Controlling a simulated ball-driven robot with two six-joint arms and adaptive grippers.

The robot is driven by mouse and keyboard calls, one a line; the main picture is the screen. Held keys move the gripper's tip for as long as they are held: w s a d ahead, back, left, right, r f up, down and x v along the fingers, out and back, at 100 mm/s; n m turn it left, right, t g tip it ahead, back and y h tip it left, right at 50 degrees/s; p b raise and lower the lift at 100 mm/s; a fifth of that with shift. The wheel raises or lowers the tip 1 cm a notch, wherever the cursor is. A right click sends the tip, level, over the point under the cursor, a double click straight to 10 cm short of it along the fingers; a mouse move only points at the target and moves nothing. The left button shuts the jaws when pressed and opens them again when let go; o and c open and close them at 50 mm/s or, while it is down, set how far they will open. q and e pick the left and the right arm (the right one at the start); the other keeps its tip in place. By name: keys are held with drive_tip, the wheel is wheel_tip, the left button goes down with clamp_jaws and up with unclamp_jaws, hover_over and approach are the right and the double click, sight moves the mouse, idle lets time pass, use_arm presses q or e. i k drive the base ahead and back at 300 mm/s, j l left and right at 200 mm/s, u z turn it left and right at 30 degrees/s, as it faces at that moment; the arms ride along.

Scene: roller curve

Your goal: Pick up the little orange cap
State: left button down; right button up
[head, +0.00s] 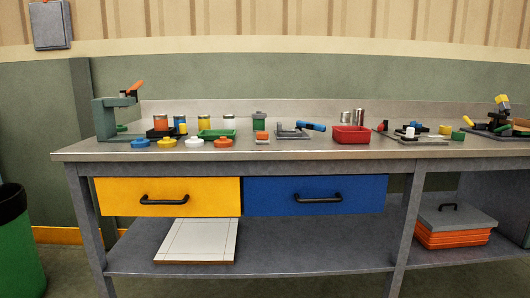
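A small round orange cap (223,142) lies near the front edge of the grey workbench, at the right end of a row of similar caps. Beside it in the row are a white cap (194,142), a yellow cap (167,143) and a blue cap (140,142). A small orange and white item (261,137) stands further right; its exact shape is too small to tell. Neither of my grippers is in view.
Behind the caps stand several jars (204,121) and a green tray (216,134). A grey press (104,119) is at the left, a red bin (350,135) to the right. Below are a shut yellow drawer (120,190) and blue drawer (270,190). A green bin (20,250) stands left.

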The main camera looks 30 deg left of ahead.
sight(223, 142)
drive_tip(key=u, duration=1.15)
